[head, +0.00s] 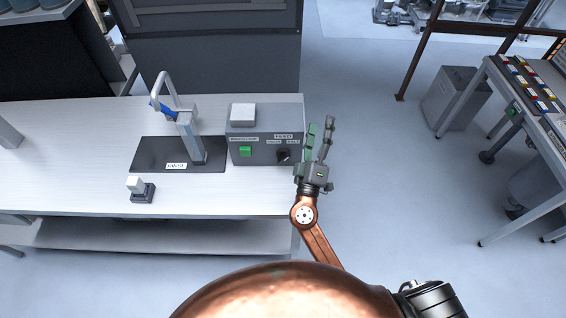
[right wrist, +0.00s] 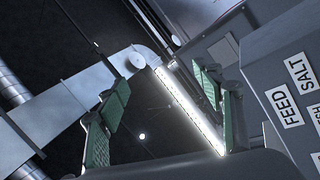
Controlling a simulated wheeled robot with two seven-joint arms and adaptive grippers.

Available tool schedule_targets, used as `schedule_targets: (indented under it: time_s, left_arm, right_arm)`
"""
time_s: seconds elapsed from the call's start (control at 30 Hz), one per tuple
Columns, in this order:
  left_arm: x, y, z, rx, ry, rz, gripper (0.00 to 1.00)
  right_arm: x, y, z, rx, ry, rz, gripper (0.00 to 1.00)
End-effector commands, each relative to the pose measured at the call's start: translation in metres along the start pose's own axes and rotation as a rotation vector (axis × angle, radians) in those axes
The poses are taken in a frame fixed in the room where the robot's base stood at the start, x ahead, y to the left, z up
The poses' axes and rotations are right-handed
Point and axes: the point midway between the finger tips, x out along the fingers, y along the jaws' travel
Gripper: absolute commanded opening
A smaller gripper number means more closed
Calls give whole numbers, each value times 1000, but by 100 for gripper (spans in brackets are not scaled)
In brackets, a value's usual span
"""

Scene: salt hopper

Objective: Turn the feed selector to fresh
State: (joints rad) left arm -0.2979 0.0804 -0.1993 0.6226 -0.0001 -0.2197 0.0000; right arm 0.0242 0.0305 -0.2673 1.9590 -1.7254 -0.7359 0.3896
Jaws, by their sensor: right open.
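The feed selector (head: 283,155) is a small dark knob with a light pointer mark on the front of a grey control box (head: 258,158), under a FEED label. The labels beside the knob are too small to read surely in the head view. My right gripper (head: 320,124) is open and empty, just right of the box and beside the knob, not touching it as far as I can tell. In the right wrist view its green-padded fingers (right wrist: 165,100) are spread with nothing between them. FEED and SALT labels (right wrist: 290,90) show at the right; the knob is out of that view. My left gripper is not in view.
The box has a green button (head: 245,151) and a white block (head: 243,115) on top. A lever device (head: 190,135) on a black plate and a small white-topped item (head: 140,189) stand left on the white table (head: 70,150).

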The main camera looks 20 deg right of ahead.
Motion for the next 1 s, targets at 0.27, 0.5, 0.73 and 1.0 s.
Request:
schedule_targets:
  time_s: [0.27, 0.5, 0.73, 1.0]
  left_arm:
    - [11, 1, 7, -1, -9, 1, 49]
    - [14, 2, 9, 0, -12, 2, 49]
    - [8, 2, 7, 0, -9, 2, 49]
    - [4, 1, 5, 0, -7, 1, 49]
  right_arm:
    - [-100, -110, 0, 83, -3, -297, 61]
    - [-154, -153, -8, 141, -12, -439, 61]
    - [-127, -165, -10, 144, -9, -442, 61]
    - [-94, -181, -10, 142, -10, -441, 61]
